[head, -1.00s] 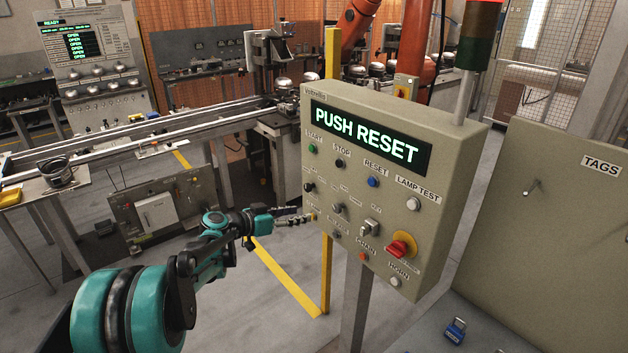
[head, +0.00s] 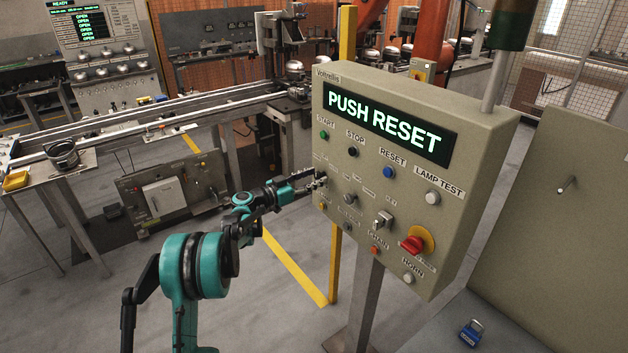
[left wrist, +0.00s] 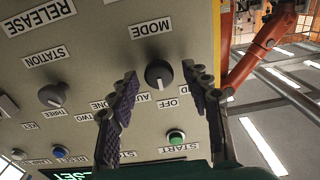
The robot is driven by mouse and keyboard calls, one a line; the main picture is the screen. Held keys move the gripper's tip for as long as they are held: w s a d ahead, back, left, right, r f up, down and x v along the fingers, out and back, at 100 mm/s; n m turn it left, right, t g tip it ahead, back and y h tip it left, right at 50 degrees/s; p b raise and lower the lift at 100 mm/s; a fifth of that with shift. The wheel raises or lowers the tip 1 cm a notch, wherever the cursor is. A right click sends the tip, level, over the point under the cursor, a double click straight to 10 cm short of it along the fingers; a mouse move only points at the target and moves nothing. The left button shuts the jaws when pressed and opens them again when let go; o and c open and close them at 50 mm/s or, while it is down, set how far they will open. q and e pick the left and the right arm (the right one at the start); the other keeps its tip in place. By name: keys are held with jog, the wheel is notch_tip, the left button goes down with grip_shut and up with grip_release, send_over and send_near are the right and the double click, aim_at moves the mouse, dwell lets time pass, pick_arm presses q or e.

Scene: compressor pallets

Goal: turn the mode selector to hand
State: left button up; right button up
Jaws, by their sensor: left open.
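The mode selector is a dark round knob (left wrist: 158,73) on the control panel (head: 440,110), below its MODE label in the upside-down left wrist view. Its light mark appears to face the OFF label (left wrist: 165,102). The HAND label is mostly hidden behind a finger, with only its end showing. My left gripper (left wrist: 160,82) is open, one finger on each side of the knob; whether the fingers touch it I cannot tell. In the head view the left gripper (head: 318,180) is at the panel's left edge and covers the knob. My right gripper is out of view.
The display (head: 385,122) reads PUSH RESET. The station selector (left wrist: 52,95) and green start button (left wrist: 176,137) are close to the fingers. A red emergency knob (head: 413,244) is at lower right. A yellow post (head: 335,270) stands behind the panel.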

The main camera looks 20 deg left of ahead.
pick_arm(q)
jog(key=shift+w+d, duration=0.1)
grip_shut()
jog(key=shift+n, duration=0.4)
jog(key=n, duration=0.3)
jog(key=shift+n, duration=2.4)
